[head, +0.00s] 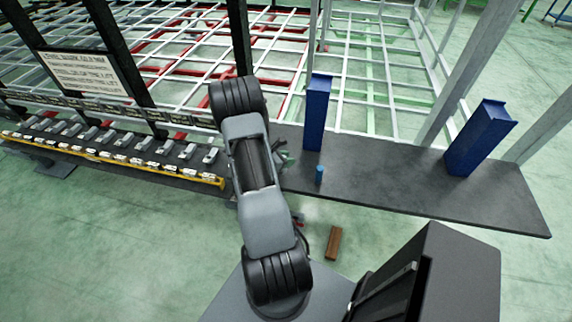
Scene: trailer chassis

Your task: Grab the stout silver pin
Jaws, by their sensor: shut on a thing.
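My arm reaches over the dark grey shelf and covers much of the middle of the head view. Only a small part of my gripper (284,158) shows, just right of the arm above the shelf. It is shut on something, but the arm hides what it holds. I cannot make out a stout silver pin anywhere in the view; it may be behind the arm or in the jaws.
The dark shelf (410,185) bears a small blue cylinder (319,175) and two tall blue blocks (317,112) (480,138). A rack (115,150) at left holds several grey parts. Behind stands the chassis frame (372,70). A brown block (333,243) lies on the floor.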

